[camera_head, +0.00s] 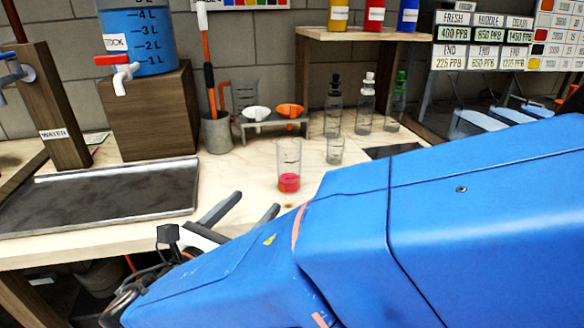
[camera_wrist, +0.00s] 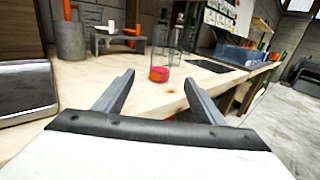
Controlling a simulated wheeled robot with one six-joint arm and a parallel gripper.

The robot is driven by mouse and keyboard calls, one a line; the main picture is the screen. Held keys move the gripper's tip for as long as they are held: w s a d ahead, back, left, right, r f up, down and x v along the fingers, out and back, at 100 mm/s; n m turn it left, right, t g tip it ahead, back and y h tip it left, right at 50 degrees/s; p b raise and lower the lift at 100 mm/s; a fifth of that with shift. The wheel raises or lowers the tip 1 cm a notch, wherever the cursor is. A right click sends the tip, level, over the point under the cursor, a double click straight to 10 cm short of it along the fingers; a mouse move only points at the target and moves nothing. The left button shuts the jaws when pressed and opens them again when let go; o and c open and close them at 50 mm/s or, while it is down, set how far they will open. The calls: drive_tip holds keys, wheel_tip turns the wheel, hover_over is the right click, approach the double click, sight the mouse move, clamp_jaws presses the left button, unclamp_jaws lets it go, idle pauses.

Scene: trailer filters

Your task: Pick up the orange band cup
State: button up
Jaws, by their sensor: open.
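A clear cup with red liquid in its bottom (camera_head: 288,182) stands upright on the pale worktop. It also shows in the wrist view (camera_wrist: 160,73), straight ahead between the fingertips and beyond them. I cannot make out an orange band on any cup. A smaller clear beaker (camera_head: 334,153) stands behind it to the right. My gripper (camera_head: 257,202) is open and empty, low near the worktop's front edge, left of and nearer than the red-liquid cup. Both its fingers (camera_wrist: 159,78) show in the wrist view, apart from the cup.
A metal tray (camera_head: 150,170) lies on the left. Behind are a grey pot (camera_head: 217,133) and a small rack (camera_head: 272,123) with white and orange funnels. Several bottles (camera_head: 366,105) stand back right, near a dark pad (camera_head: 393,151). The worktop between tray and cup is clear.

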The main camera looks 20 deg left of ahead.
sight(284, 174)
drive_tip(key=w, duration=0.3)
drive_tip(key=w+d, duration=0.1)
drive_tip(key=w, duration=0.6)
drive_tip(key=shift+w+d, duration=0.35)
drive_tip(key=shift+w, duration=0.05)
drive_tip(key=shift+w+d+r, duration=0.1)
drive_tip(key=shift+w+d, duration=0.1)
drive_tip(key=shift+w, duration=0.7)
drive_tip(key=shift+w+d, duration=0.2)
drive_tip(key=shift+w, duration=0.65)
drive_tip(key=shift+w+d+r, duration=0.1)
drive_tip(key=shift+w+d, duration=0.1)
drive_tip(key=shift+w, duration=0.7)
drive_tip(key=c, duration=1.1)
